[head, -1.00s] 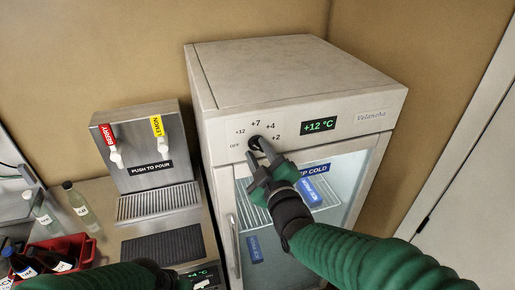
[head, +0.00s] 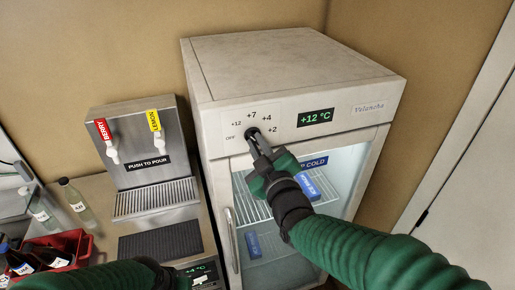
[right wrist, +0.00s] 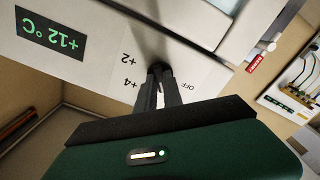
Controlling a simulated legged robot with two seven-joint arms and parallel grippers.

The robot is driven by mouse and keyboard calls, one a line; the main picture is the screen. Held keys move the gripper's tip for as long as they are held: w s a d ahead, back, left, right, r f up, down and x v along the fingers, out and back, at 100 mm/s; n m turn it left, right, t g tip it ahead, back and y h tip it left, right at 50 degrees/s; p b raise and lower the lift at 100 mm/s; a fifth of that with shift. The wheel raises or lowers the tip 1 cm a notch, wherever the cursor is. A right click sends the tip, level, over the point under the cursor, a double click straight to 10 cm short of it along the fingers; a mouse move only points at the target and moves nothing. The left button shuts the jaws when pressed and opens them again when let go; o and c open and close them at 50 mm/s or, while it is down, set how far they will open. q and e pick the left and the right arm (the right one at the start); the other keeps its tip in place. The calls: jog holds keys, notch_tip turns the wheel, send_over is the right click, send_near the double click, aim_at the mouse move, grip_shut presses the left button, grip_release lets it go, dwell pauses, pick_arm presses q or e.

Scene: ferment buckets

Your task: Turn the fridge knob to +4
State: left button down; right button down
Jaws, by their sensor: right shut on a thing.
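The fridge (head: 300,75) is a pale cabinet with a glass door. Its black round knob (head: 251,132) sits on a dial panel marked OFF, +12, +7, +4 and +2. The green display (head: 315,117) reads +12 °C. My right gripper (head: 255,141) is shut on the knob from the front. In the right wrist view, its fingers (right wrist: 159,78) hold the knob (right wrist: 158,67), and the +4 and +2 marks show beside it. The fingers hide part of the knob, so I cannot tell where it points.
A drink dispenser (head: 138,140) with berry and lemon taps stands left of the fridge. A clear bottle (head: 77,204) and a red crate (head: 75,245) of dark bottles are at the far left.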

jog(key=shift+a+f+m+b, duration=0.1)
jog(key=shift+f+m+b, duration=0.05)
jog(key=shift+m+b, duration=2.65)
jog(key=shift+d+f+m+b, duration=0.1)
jog(key=shift+f+m+b, duration=0.05)
jog(key=shift+m+b, duration=2.7)
jog(key=shift+a+f+m+b, duration=0.1)
jog(key=shift+f+m+b, duration=0.05)
jog(key=shift+m+b, duration=2.65)
jog(key=shift+r+b, duration=0.1)
jog(key=shift+b, duration=0.25)
jog(key=c, duration=1.7)
grip_release()
jog(key=shift+o, duration=1.1)
jog(key=shift+w+r, duration=0.1)
jog(key=shift+r, duration=0.05)
